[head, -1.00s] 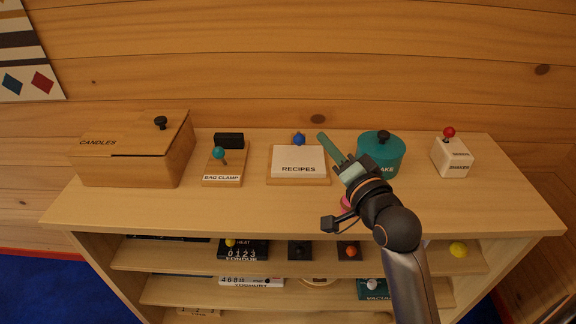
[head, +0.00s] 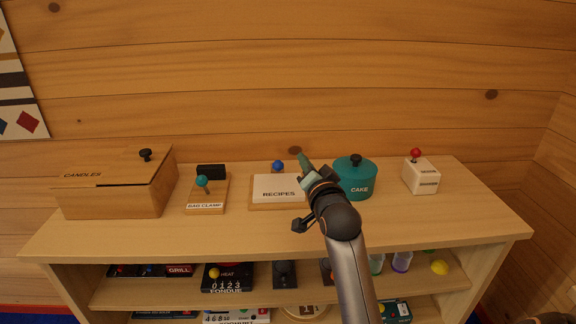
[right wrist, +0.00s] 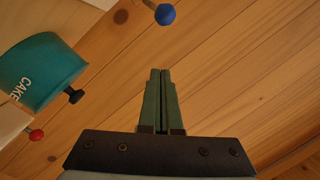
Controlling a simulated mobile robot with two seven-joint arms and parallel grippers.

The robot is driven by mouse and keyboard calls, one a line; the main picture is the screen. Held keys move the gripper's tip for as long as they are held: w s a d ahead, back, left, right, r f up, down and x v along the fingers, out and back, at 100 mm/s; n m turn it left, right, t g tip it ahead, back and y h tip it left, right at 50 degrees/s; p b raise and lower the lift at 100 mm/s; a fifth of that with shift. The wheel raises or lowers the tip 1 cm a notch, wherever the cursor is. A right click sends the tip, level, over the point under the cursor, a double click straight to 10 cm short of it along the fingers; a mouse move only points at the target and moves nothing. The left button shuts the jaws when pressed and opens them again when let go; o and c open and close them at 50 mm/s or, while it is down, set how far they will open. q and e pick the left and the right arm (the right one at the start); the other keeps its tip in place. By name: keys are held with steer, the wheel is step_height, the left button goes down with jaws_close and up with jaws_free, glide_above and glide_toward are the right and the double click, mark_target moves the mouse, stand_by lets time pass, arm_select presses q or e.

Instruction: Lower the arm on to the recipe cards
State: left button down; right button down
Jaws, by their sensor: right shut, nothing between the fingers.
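The recipe cards (head: 275,187), a white stack labelled RECIPES, lie on a wooden base on top of the shelf unit. A blue ball knob (head: 278,166) stands at their back edge; it also shows at the top of the right wrist view (right wrist: 165,14). The arm that carries the knob is mostly hidden in the head view. My right gripper (head: 304,160) is shut and empty, just right of the knob and above the back right of the cards. In the right wrist view its green fingers (right wrist: 161,72) are together, apart from the knob. My left gripper is not in view.
A teal cake tin (head: 355,180) with a black knob stands close right of my right gripper. A white box with a red knob (head: 416,153) is further right. The bag clamp (head: 207,207) and candles box (head: 110,195) stand left. The shelf top's front strip is clear.

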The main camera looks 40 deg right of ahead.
mark_target(278, 165)
steer(key=w, duration=0.1)
steer(key=w+f, duration=0.1)
steer(key=w, duration=0.1)
steer(key=w+f, duration=0.1)
steer(key=w, duration=0.1)
steer(key=shift+a+f, duration=0.1)
steer(key=shift+a, duration=0.05)
steer(key=shift+w+a+f+b, duration=0.15)
steer(key=shift+a+f+b, duration=0.1)
steer(key=shift+f+b, duration=0.05)
steer(key=shift+s+a+f+p, duration=0.15)
steer(key=shift+s+f+p, duration=0.05)
steer(key=shift+f, duration=0.45)
steer(key=shift+s+a+f+p, duration=0.15)
steer(key=shift+s+f+p, duration=0.05)
steer(key=shift+f, duration=0.6)
